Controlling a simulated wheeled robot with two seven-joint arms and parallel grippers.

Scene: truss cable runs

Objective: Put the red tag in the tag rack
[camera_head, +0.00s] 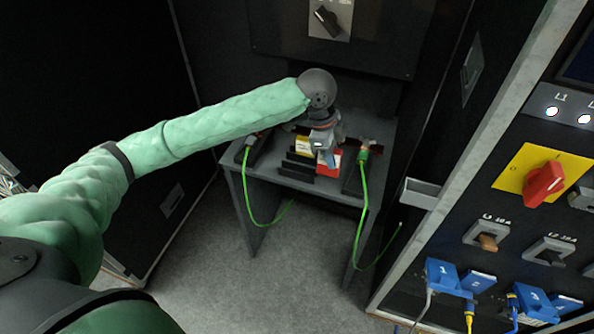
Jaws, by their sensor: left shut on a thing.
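My left gripper (325,152) reaches down over the small dark table and is shut on the red tag (329,167). The red tag has a white part and shows just below the fingers, at the right end of the black tag rack (297,171). The gripper hides part of the tag, and I cannot tell whether its lower edge sits in a slot. A yellow tag (302,145) stands in the rack, left of the gripper. My right gripper is not in view.
Green cables with connectors (363,151) lie in dark holders either side of the rack and hang off the table (290,184). A tall panel with a red switch (543,183) and blue connectors (442,275) stands at the right. A dark cabinet stands at the left.

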